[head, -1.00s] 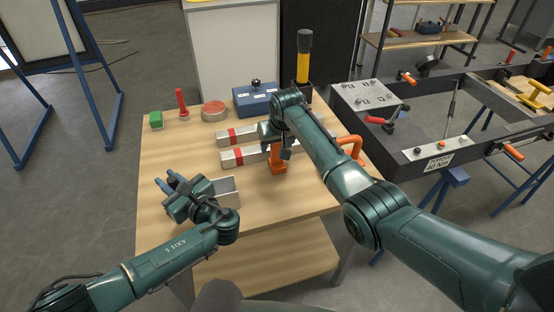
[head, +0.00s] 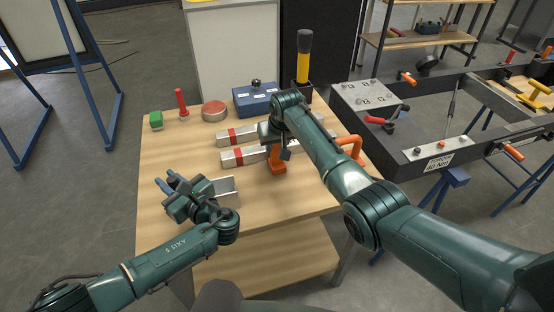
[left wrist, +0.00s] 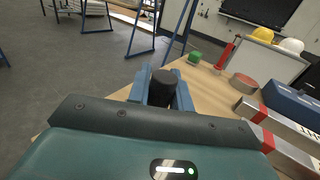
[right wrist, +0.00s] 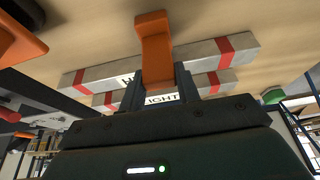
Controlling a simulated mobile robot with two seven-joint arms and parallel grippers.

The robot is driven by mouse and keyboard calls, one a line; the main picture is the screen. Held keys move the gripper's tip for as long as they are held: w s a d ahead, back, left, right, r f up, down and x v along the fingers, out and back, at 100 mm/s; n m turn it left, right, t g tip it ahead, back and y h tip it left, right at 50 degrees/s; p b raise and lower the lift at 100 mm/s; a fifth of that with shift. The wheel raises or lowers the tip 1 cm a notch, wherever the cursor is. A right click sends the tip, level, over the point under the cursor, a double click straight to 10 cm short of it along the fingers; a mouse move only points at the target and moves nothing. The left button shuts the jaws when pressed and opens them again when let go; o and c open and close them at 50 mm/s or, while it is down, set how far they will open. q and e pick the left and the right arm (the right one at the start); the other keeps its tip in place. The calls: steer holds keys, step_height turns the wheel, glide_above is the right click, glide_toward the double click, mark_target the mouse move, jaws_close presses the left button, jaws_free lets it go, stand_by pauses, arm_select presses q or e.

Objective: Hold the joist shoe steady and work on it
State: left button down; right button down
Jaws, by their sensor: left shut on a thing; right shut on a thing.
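A grey metal channel-shaped piece (head: 229,190), which looks like the joist shoe, sits on the near part of the wooden table beside my left gripper (head: 174,187). The gripper and wrist hide part of it. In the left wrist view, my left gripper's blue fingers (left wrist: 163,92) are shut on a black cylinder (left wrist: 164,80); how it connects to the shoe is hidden. My right gripper (head: 272,133) is shut on an upright orange tool (head: 278,162), whose lower end is at the tabletop. The right wrist view shows the orange tool (right wrist: 154,45) between its fingers (right wrist: 157,92).
Two grey bars with red bands (head: 232,157) lie behind the orange tool. A green block (head: 156,120), red peg (head: 182,103), round red-topped tin (head: 214,111) and blue box (head: 255,100) line the table's back. The left front tabletop (head: 160,235) is clear.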

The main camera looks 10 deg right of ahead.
steer(key=shift+r, duration=0.1)
step_height(320, 180, up, 9)
steer(key=shift+r, duration=0.1)
steer(key=shift+s+d+n, duration=0.1)
steer(key=shift+s+n, duration=0.05)
steer(key=shift+n, duration=0.25)
steer(key=shift+s+d+f+n+y, duration=0.1)
steer(key=shift+s+f+n+y, duration=0.15)
steer(key=shift+n, duration=0.45)
steer(key=s+d+f+n+g+y, duration=0.2)
steer(key=s+f+n+g+y, duration=0.4)
steer(key=n, duration=0.9)
steer(key=shift+s+a+f+n+t+h, duration=0.15)
steer(key=shift+s+a+f+h, duration=0.3)
steer(key=shift+a, duration=2.6)
steer(key=shift+s+a+f+n+t+h, duration=0.2)
steer(key=shift+s+a+f+h, duration=0.3)
steer(key=shift+a, duration=2.6)
steer(key=shift+s+a+f+n+t+h, duration=0.25)
steer(key=shift+s+a, duration=0.35)
steer(key=shift+a, duration=2.45)
